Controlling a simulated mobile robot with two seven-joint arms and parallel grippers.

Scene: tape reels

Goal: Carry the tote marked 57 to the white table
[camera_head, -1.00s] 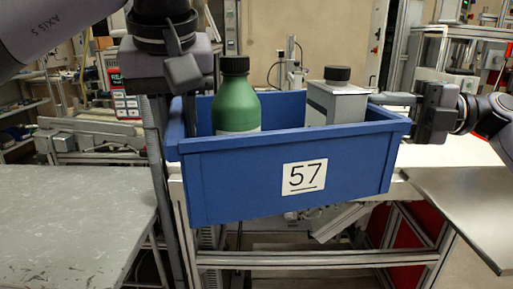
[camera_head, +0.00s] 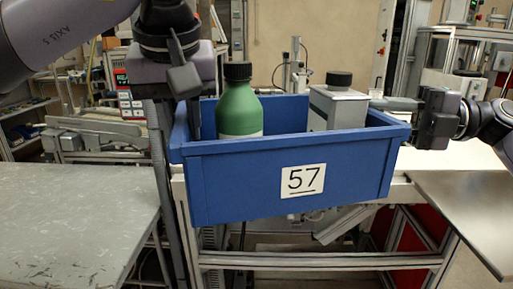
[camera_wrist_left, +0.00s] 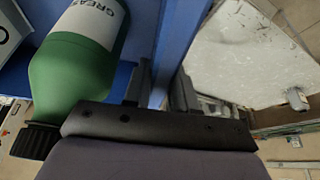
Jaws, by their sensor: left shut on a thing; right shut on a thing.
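The blue tote (camera_head: 230,185) has a white label with 57 on its front and hangs between my two grippers, roughly level. A green bottle (camera_head: 239,110) with a black cap and a grey container (camera_head: 337,107) with a dark cap stand in it. My left gripper (camera_head: 183,118) is shut on the tote's left wall; the left wrist view also shows this grip (camera_wrist_left: 158,88) beside the green bottle. My right gripper (camera_head: 393,103) is shut on the tote's right wall. A white table top (camera_head: 455,153) shows behind the tote at the right, partly hidden by it.
A worn grey table (camera_head: 70,220) stands at the left front. A grey metal panel (camera_head: 470,205) juts in at the right. A metal frame (camera_head: 320,260) shows below the tote. Machines and aluminium profiles fill the background.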

